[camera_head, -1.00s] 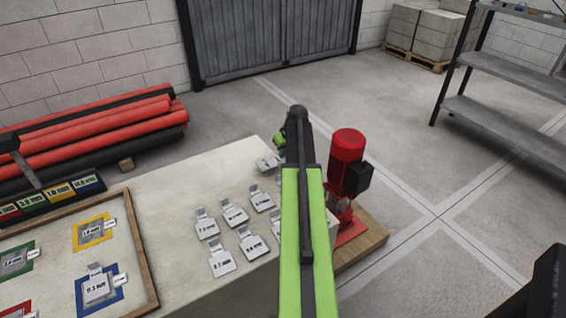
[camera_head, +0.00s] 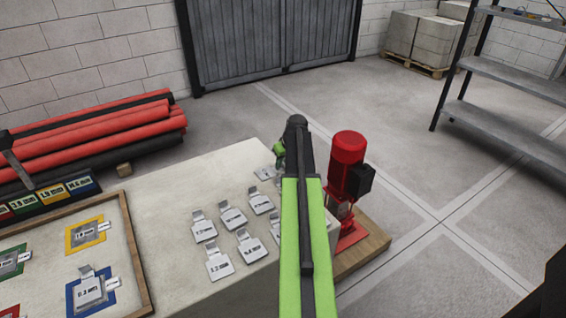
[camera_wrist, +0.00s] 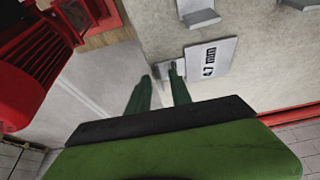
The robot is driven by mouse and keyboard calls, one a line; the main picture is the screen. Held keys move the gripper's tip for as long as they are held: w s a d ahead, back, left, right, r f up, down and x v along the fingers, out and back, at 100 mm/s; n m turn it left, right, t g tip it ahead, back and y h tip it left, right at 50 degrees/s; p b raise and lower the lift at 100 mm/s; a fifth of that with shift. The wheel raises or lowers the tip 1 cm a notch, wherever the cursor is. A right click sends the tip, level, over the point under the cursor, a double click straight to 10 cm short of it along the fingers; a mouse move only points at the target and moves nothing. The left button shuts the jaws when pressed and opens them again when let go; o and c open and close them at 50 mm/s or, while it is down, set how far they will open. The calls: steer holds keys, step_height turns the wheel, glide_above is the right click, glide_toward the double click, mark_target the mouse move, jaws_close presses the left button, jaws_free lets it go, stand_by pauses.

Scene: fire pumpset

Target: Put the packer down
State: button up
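The packer marked 4.7 mm (camera_wrist: 208,60) is a flat grey plate with a white label and a narrow tab. In the wrist view it lies on the pale tabletop. My gripper (camera_wrist: 162,74) has two dark green fingers, visibly apart, with their tips at the packer's tab. The right finger overlaps the tab in the picture, and I cannot tell whether they touch. In the head view my gripper (camera_head: 280,158) is mostly hidden behind my arm at the table's far right corner. A packer (camera_head: 264,173) shows just left of it.
Several other packers (camera_head: 232,215) lie in rows on the table (camera_head: 165,205). A wood-framed board (camera_head: 137,258) with coloured squares is at left. A red pump (camera_head: 348,165) on a wooden base stands close beyond the table's right edge. Red and black pipes (camera_head: 90,140) lie behind.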

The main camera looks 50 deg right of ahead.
steer(key=p+v, duration=1.1)
steer(key=v, duration=0.1)
steer(key=shift+r, duration=0.2)
steer(key=w+a+f+n+g+y, duration=0.1)
steer(key=w+a, duration=0.3)
steer(key=a, duration=0.9)
steer(key=w+a+n+g+y, duration=0.1)
steer(key=w+a, duration=0.3)
steer(key=a, duration=0.9)
steer(key=s+a+g, duration=0.1)
steer(key=s+a, duration=0.1)
steer(key=a, duration=1.2)
steer(key=s+a+n+g, duration=0.1)
steer(key=s+a, duration=0.1)
steer(key=a, duration=1.3)
steer(key=shift+s+f+n+h, duration=0.3)
steer(key=shift+f, duration=0.1)
